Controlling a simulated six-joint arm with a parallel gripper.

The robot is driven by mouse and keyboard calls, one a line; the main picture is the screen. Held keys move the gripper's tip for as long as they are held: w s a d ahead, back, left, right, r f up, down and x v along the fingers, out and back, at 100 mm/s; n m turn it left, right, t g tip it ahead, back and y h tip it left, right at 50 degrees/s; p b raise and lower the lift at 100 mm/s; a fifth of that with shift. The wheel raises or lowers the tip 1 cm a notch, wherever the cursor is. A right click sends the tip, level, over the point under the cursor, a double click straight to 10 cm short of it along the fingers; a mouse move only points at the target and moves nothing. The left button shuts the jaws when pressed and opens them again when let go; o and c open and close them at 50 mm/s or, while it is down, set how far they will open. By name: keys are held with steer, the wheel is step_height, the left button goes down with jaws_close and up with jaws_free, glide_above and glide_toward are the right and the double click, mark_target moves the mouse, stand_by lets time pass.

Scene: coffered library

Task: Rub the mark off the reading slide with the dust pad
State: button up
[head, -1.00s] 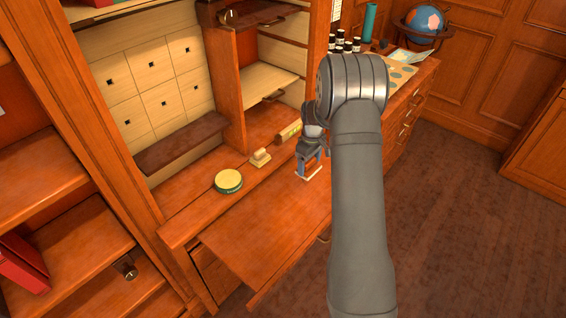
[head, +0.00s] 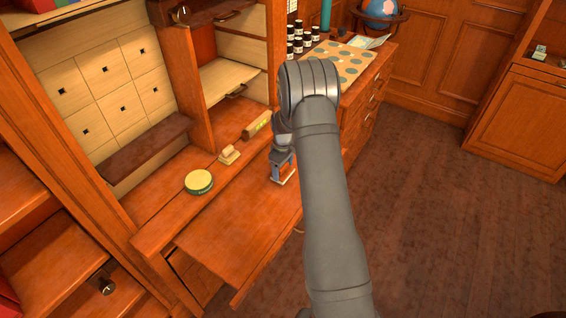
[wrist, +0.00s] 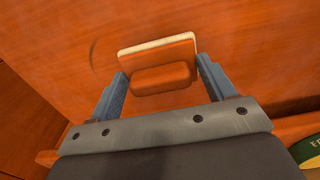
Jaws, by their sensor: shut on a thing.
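My gripper (wrist: 160,80) is shut on the dust pad (wrist: 160,76), a block with a reddish-brown grip and a pale edge. In the head view my gripper (head: 283,172) points down over the right part of the reading slide (head: 235,238), a flat reddish wood board pulled out from the cabinet front. The pad's pale edge shows below the fingers in the head view. I cannot tell whether the pad touches the board. In the wrist view a faint dark curved mark (wrist: 94,54) shows on the wood left of the pad. My arm hides the board's right end.
On the ledge behind the slide are a round yellow-topped tin (head: 199,181), a small cream block (head: 229,155) and a bar with a greenish patch (head: 257,126). The slide's left part is clear.

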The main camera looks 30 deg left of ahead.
steer(key=shift+f, duration=0.75)
steer(key=shift+w, duration=0.85)
steer(key=shift+c, duration=0.5)
steer(key=shift+w, duration=3.75)
steer(key=shift+s, duration=4.7)
steer(key=shift+w+a, duration=0.15)
steer(key=shift+a, duration=0.6)
steer(key=shift+w+d, duration=0.1)
steer(key=shift+w, duration=4.35)
steer(key=shift+s, duration=4.6)
steer(key=shift+w+r, duration=0.1)
steer(key=shift+r, duration=3.95)
